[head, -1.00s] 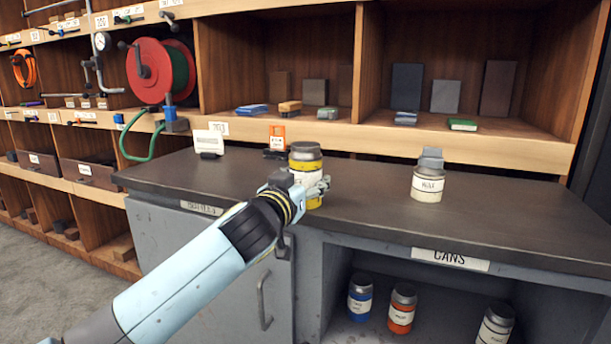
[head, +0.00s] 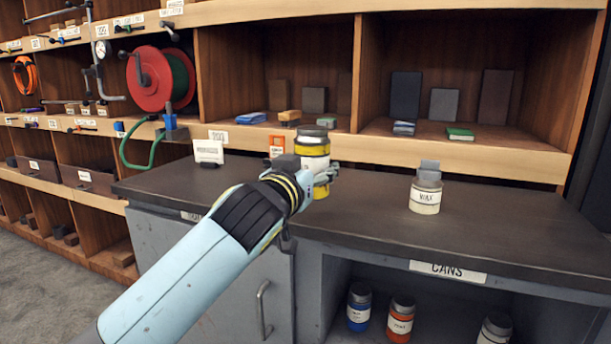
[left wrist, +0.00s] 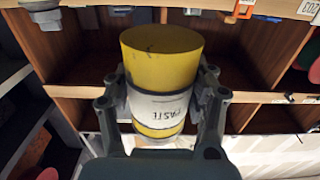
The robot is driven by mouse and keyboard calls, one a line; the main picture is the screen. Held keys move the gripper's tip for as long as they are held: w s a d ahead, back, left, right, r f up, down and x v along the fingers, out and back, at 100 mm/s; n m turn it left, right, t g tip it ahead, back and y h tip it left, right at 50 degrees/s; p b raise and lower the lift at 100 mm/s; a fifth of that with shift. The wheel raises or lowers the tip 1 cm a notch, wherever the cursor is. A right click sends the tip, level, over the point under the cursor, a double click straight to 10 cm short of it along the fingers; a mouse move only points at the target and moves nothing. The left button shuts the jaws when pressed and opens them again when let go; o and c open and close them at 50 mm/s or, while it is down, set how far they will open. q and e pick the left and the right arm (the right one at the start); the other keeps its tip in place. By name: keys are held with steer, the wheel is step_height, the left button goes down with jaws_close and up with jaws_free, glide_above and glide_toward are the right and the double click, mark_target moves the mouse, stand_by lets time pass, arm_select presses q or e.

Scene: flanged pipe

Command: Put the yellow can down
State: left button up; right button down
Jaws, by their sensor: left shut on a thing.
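The yellow can (head: 315,158) has a grey lid and a white label. My left gripper (head: 318,178) is shut around its lower half and holds it upright over the dark countertop (head: 370,210), near the back. In the left wrist view the can (left wrist: 162,55) appears upside down, its yellow base towards the top and the label word "PASTE" inverted. The two fingers of the left gripper (left wrist: 162,100) press on its sides there. The gap between can and countertop is hard to judge. My right gripper is not in view.
A white WAX can (head: 425,192) stands on the right of the countertop. A white card (head: 208,151) and an orange tag (head: 277,145) stand along the back. Shelves rise behind. Blue (head: 359,308) and orange (head: 400,320) cans stand in the CANS compartment below. The counter's middle is clear.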

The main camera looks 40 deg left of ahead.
arm_select(q)
steer(key=s+d+r+p, duration=0.1)
steer(key=s+d+r, duration=0.3)
steer(key=d, duration=0.2)
steer(key=shift+s+d+r, duration=0.2)
steer(key=shift+s+r, duration=0.1)
steer(key=shift+r, duration=0.1)
